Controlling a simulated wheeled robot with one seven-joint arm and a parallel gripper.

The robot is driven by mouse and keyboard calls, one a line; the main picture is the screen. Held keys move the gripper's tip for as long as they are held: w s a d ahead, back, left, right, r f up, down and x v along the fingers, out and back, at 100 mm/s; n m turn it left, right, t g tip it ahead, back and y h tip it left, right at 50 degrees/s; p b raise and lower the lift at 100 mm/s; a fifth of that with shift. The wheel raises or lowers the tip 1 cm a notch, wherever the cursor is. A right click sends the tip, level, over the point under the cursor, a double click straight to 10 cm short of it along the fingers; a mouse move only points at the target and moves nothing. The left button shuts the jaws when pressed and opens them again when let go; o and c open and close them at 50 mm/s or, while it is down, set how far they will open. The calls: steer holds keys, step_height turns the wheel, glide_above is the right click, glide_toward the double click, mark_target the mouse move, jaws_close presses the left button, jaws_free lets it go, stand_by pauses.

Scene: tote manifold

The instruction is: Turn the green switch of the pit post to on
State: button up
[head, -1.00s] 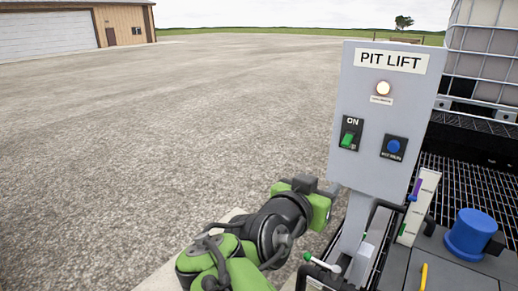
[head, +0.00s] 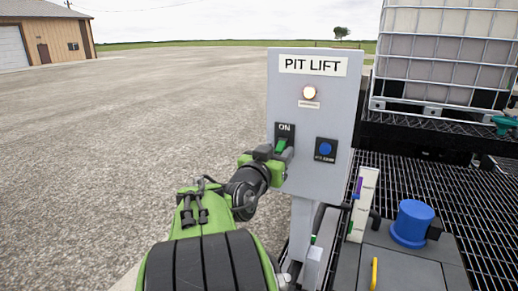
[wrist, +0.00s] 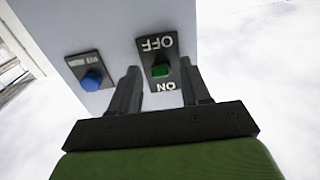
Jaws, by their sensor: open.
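The pit post is a grey panel (head: 307,178) labelled PIT LIFT, on the right of the head view's middle. Its green switch (head: 281,145) sits on a dark plate under the word ON, partly hidden by my gripper (head: 277,156). In the wrist view the plate is upside down, with OFF above the green switch (wrist: 160,70) and ON below it. My gripper (wrist: 160,67) is open, with one finger on each side of the switch in that view. I cannot tell whether a finger touches it, or which way it is set.
A lit lamp (head: 309,93) is above. A blue cylinder (head: 412,222) and a caged tank (head: 442,50) stand to the right. Open gravel (head: 130,125) lies left.

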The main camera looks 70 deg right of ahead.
steer(key=shift+s+d, duration=0.1)
steer(key=shift+d, duration=0.8)
steer(key=shift+c, duration=0.2)
jaws_close()
